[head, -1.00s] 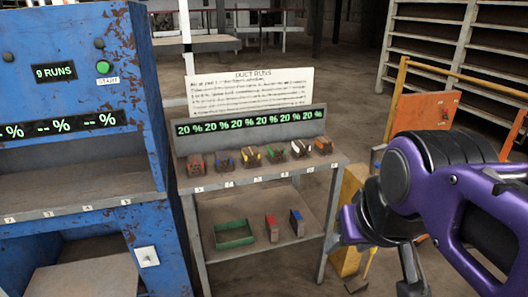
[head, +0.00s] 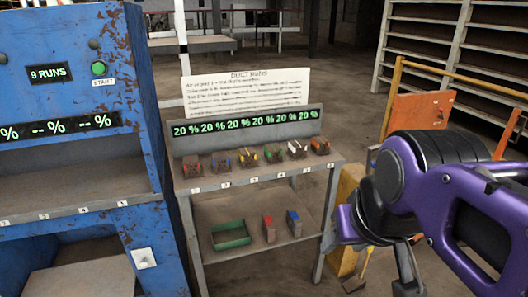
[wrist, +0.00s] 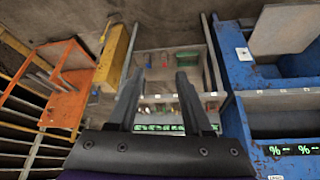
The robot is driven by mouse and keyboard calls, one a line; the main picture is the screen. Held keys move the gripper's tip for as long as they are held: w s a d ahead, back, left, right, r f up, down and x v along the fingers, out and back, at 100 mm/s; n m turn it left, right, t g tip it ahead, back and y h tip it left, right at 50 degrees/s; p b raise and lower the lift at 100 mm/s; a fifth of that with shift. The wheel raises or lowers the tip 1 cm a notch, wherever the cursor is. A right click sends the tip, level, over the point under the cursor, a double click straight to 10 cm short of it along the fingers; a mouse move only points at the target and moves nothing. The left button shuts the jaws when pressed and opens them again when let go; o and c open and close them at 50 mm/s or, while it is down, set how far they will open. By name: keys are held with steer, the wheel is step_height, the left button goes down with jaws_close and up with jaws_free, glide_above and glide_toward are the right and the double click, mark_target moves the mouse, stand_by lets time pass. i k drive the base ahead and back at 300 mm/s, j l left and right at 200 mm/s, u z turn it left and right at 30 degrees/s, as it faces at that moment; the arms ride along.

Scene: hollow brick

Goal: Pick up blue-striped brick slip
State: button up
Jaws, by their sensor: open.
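A slim block with a blue stripe (head: 294,223) stands on the lower shelf of the grey bench, at its right side. In the wrist view, which looks upside down, the blue-striped block (wrist: 148,66) is a small spot beyond my fingers. A similar red-marked block (head: 268,228) stands just left of it in the head view. My gripper (wrist: 157,85) is open and empty, its two dark fingers pointing toward the bench from some distance. In the head view its fingers are mostly cut off or hidden behind my purple arm.
A green tray (head: 231,234) sits left of the blocks. Several small colour-marked pieces line the upper shelf (head: 250,173), which overhangs the lower one. A blue rusty machine (head: 150,180) stands close on the left. A yellow post (head: 347,210) and orange panel (head: 420,112) stand on the right.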

mark_target(295, 223)
steer(key=i+l+z, duration=0.1)
steer(key=z, duration=0.4)
steer(key=i+z, duration=0.3)
steer(key=z, duration=0.15)
